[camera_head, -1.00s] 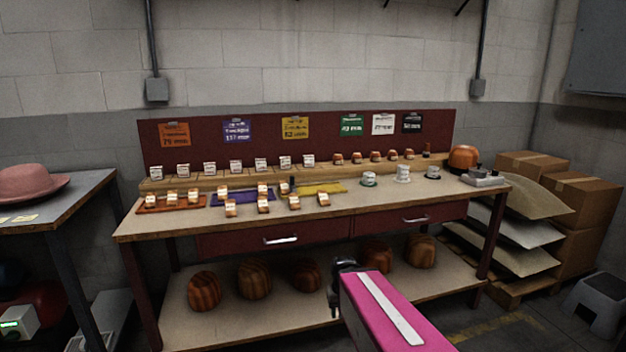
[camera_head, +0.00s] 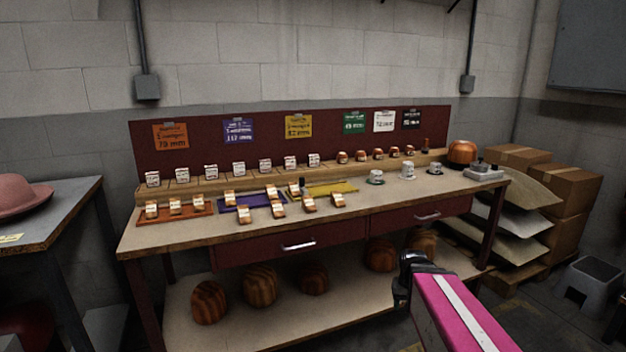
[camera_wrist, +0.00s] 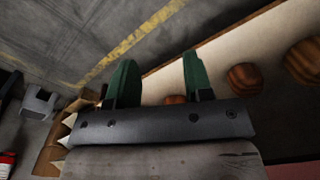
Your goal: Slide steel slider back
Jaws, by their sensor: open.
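A small grey metal device (camera_head: 484,173) with a dark knob sits at the right end of the workbench top (camera_head: 225,231). It may carry the steel slider, but it is too small to tell. In the head view my gripper (camera_head: 404,280) is low in front of the bench, below the drawers and well short of the metal device. The metal device is not in the wrist view.
Two drawers with handles (camera_head: 298,246) face me. Wooden hat blocks (camera_head: 260,286) stand on the lower shelf. Labelled blocks and coloured mats (camera_head: 178,221) cover the bench's left half. Cartons (camera_head: 578,190) and a grey step stool (camera_head: 583,284) stand at the right.

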